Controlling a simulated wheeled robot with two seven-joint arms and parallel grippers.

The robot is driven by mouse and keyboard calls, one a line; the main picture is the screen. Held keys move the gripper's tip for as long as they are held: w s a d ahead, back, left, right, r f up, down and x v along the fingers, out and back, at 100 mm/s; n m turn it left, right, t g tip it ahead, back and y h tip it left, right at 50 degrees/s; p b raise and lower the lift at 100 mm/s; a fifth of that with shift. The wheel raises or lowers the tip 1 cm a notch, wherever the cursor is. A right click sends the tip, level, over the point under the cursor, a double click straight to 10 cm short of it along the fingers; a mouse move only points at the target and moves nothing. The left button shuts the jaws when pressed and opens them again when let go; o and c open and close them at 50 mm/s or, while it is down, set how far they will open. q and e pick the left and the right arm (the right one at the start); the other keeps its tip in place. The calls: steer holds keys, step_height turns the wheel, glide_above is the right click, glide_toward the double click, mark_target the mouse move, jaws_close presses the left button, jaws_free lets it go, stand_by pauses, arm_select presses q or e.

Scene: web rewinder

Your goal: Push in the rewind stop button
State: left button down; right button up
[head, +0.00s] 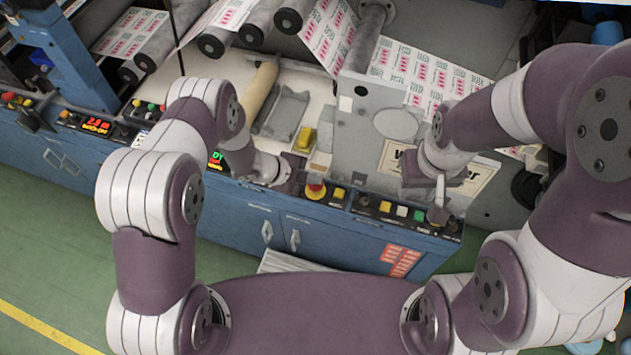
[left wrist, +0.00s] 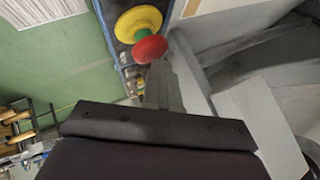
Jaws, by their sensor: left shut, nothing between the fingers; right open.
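The red mushroom-shaped stop button (head: 315,188) with a yellow round base stands on the front control panel of the blue machine. In the left wrist view the red button (left wrist: 150,49) and its yellow base (left wrist: 138,23) are just beyond my fingertips. My left gripper (head: 302,181) is shut and empty, right beside the button; its fingers (left wrist: 160,72) show in the left wrist view, pointing at the red cap. I cannot tell whether they touch it. My right gripper (head: 438,212) is open and hangs over the right end of the panel, apart from the red button.
A row of yellow, white and green buttons (head: 402,211) lies to the right on the panel. A yellow block (head: 304,139) and a grey upright plate (head: 385,125) stand behind the panel. Printed web (head: 425,72) runs over rollers at the back. The green floor (head: 45,250) is open at left.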

arm_select(q)
steer(key=shift+f, duration=0.2)
steer(key=shift+r, duration=0.15)
steer(key=shift+r+p, duration=0.65)
steer(key=shift+r, duration=0.15)
step_height(320, 180, up, 5)
steer(key=p, duration=0.4)
stand_by(0.7)
